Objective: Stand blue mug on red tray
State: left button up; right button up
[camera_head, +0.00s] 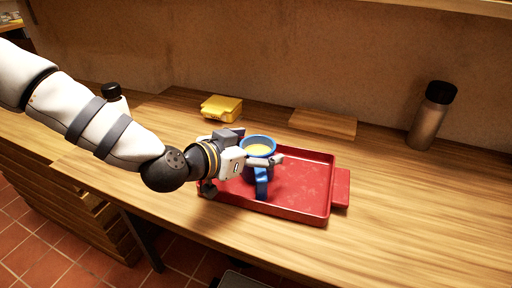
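The blue mug (263,174) is upright within the outline of the red tray (318,211), at its left part. Its inside is yellow and its handle faces me. My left gripper (263,155) reaches in from the left, with one finger across the near side of the mug. The other finger is mostly hidden behind the mug, so I cannot tell whether the fingers press on it or stand apart. The mug's base is not clear enough to tell whether it touches the tray floor. My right gripper is not in view.
A yellow box (221,108) and a flat wooden board (323,123) lie near the wall. A steel flask with a black lid (430,118) stands at the right. A black-capped bottle (113,97) is partly behind my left arm. The right worktop is clear.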

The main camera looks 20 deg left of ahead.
pick_arm(q)
jog(key=shift+r, duration=0.2)
jog(key=p+v, duration=0.3)
jog(key=v, duration=0.8)
jog(key=shift+s+a, duration=0.2)
jog(key=shift+s, duration=0.1)
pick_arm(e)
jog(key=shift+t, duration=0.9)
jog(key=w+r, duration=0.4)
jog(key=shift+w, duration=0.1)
